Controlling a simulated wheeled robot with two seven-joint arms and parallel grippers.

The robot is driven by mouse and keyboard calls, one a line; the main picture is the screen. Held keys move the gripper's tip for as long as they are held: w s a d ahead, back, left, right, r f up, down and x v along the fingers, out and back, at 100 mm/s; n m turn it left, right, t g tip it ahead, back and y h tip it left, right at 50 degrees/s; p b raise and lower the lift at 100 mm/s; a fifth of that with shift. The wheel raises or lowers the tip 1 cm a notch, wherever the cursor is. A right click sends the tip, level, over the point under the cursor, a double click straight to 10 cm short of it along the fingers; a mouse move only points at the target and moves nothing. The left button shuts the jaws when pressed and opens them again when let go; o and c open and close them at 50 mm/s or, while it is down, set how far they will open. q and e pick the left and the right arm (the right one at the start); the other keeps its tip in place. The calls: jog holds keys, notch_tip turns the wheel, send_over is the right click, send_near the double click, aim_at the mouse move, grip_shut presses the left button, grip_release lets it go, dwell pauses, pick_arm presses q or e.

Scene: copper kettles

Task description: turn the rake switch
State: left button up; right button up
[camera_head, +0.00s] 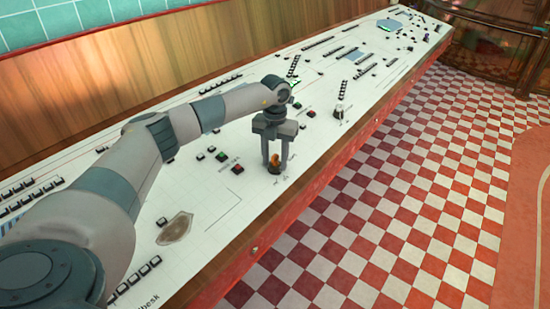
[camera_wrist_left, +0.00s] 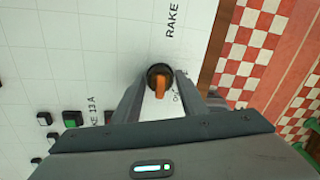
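The rake switch (camera_head: 275,163) is an orange knob on a round black base, standing on the white panel near its front edge. In the left wrist view the orange knob (camera_wrist_left: 161,88) lies between my fingers, next to the printed word RAKE. My left gripper (camera_head: 275,168) points down over the switch, with one finger on each side of it. In the left wrist view the fingers (camera_wrist_left: 160,80) are apart, with a gap beside the orange knob. My right gripper is not in view.
The long white control panel (camera_head: 225,195) carries many small black, green and red buttons. A green button (camera_head: 221,156) and a red button (camera_head: 238,169) sit left of the switch. A brownish patch (camera_head: 174,228) is nearer me. The checkered floor (camera_head: 400,200) is clear.

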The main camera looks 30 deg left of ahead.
pick_arm(q)
jog(key=c, duration=0.8)
